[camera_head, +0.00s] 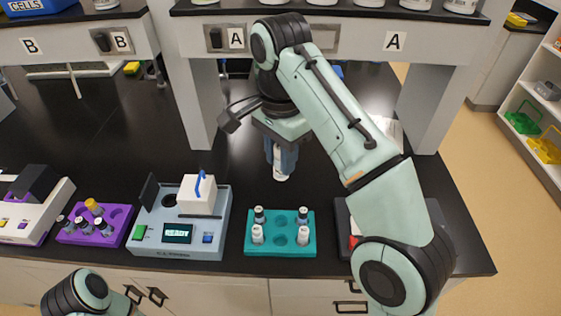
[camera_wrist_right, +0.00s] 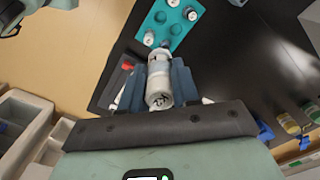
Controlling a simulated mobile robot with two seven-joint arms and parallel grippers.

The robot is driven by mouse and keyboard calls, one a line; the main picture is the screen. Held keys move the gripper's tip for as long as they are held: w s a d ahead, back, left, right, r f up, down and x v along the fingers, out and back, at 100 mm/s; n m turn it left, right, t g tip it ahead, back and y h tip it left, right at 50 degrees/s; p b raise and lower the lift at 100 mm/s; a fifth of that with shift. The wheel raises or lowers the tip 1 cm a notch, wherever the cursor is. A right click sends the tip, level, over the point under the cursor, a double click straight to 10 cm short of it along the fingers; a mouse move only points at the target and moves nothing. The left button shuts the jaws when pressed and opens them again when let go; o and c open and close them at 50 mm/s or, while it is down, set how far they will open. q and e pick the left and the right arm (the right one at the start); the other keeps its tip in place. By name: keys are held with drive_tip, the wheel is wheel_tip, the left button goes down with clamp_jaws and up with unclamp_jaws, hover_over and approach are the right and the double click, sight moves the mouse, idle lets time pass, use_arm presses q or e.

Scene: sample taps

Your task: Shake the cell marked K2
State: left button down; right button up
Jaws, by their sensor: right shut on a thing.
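My right gripper (camera_head: 281,150) is raised above the black bench, behind the teal rack. It is shut on a small white cell (camera_head: 280,174), whose lower end sticks out below the fingers. In the right wrist view the cell (camera_wrist_right: 159,88) lies between the blue-grey fingers (camera_wrist_right: 158,92), with dark marking on its near end that I cannot read surely. The teal rack (camera_head: 280,251) holds several small cells, with empty holes in its middle column. It also shows in the right wrist view (camera_wrist_right: 182,29). My left gripper is out of view.
A grey-blue device (camera_head: 205,240) with a display, a white block and an open dark lid stands left of the rack. A purple rack (camera_head: 76,237) with cells is farther left. A dark device with a red button (camera_head: 353,241) is partly behind my right arm. Shelf posts stand behind.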

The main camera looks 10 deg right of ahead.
drive_tip(key=shift+s+a+r, duration=0.1)
drive_tip(key=shift+r, duration=0.55)
wheel_tip(320, 180, down, 2)
drive_tip(key=shift+f, duration=0.15)
wheel_tip(320, 180, down, 3)
drive_tip(key=shift+r, duration=0.1)
wheel_tip(320, 180, up, 4)
drive_tip(key=shift+r, duration=0.55)
wheel_tip(320, 180, down, 2)
drive_tip(key=shift+f, duration=1.55)
